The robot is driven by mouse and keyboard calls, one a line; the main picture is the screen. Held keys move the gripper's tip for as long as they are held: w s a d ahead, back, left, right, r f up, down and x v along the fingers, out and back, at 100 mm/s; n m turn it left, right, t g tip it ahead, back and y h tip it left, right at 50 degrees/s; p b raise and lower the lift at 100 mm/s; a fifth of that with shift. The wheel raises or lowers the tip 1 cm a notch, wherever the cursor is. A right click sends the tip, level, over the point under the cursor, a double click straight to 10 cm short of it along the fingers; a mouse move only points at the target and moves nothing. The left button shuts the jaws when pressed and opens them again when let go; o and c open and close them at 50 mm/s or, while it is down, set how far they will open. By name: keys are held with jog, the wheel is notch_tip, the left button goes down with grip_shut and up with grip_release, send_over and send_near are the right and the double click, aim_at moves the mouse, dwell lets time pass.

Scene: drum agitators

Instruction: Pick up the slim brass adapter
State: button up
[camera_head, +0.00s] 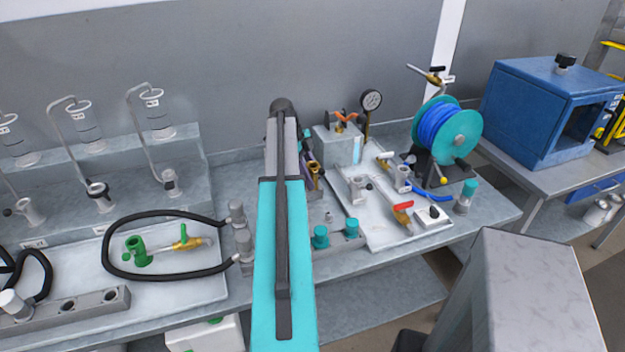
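My arm, teal and grey, reaches from the bottom centre over the bench and covers much of its middle. My gripper is mostly or wholly hidden behind the arm; I cannot make out its fingers. Beside the arm's right edge a small dark and brass piece (315,171) shows, partly covered; I cannot tell whether it is the slim brass adapter. Other brass parts are a valve with a green handle (187,243) on the left tray and a valve with a red handle (402,215) on the right tray. No slim adapter is clearly recognisable.
A black hose (112,238) loops on the left tray. Grey fittings (240,240) and teal caps (320,237) stand close beside my arm. A blue hose reel (447,128), a pressure gauge (371,101) and a blue cabinet (530,115) stand to the right. Glass vessels line the left ledge.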

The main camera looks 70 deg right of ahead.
jog(key=c, duration=0.4)
jog(key=shift+r, duration=0.15)
jog(key=shift+r+b, duration=0.8)
jog(key=shift+r, duration=0.85)
jog(key=a+b, duration=0.1)
jog(key=a, duration=0.4)
jog(key=s+a+r+b, duration=0.1)
jog(key=a, duration=0.4)
jog(key=s+a+b, duration=0.1)
jog(key=a, duration=0.5)
jog(key=shift+s+r+b, duration=0.1)
jog(key=shift+r+b, duration=0.15)
jog(key=shift+b, duration=0.05)
